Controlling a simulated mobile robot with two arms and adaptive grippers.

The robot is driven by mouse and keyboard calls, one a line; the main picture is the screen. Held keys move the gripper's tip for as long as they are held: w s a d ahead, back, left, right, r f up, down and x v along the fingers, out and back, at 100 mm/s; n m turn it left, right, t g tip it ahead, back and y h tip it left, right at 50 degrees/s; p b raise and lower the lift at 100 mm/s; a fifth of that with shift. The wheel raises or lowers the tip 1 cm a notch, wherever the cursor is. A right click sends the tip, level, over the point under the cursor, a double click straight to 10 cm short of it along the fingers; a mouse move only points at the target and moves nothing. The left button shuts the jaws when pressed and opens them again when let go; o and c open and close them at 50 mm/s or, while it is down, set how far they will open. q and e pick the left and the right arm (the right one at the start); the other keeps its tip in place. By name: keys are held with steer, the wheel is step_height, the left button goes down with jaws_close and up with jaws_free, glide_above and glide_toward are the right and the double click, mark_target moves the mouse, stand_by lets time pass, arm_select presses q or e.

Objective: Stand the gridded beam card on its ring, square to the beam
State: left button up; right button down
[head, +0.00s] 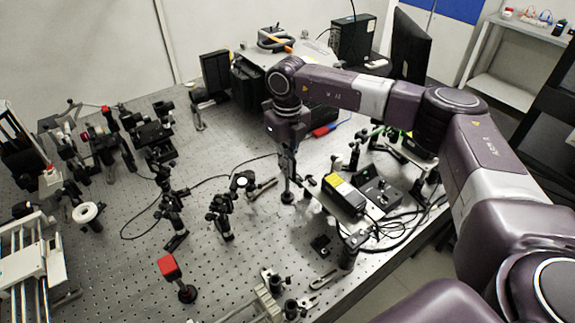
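My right gripper (287,160) points down over the middle of the bench, among the optics. Its fingers are dark and small, and I cannot tell whether they are open or shut or hold anything. A dark upright post (287,192) stands right under the fingers; whether they touch it is unclear. No card with a grid can be made out. A red square piece (168,265) stands tilted over a black round base (187,293) at the front; no grid shows on it. No ring marked for the card can be made out. My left gripper is out of view.
The perforated bench (110,265) has free room at the front left. A yellow-labelled black box (344,196) and a control box (381,194) with cables lie right of the gripper. Posted optics (220,212) stand to its left. A white roll (88,212) is at left.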

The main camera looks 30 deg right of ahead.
steer(key=c, duration=2.2)
jaws_free()
steer(key=shift+f, duration=0.1)
steer(key=shift+o, duration=0.2)
steer(key=shift+r, duration=0.3)
step_height(320, 180, up, 11)
steer(key=b, duration=0.4)
steer(key=shift+r, duration=0.4)
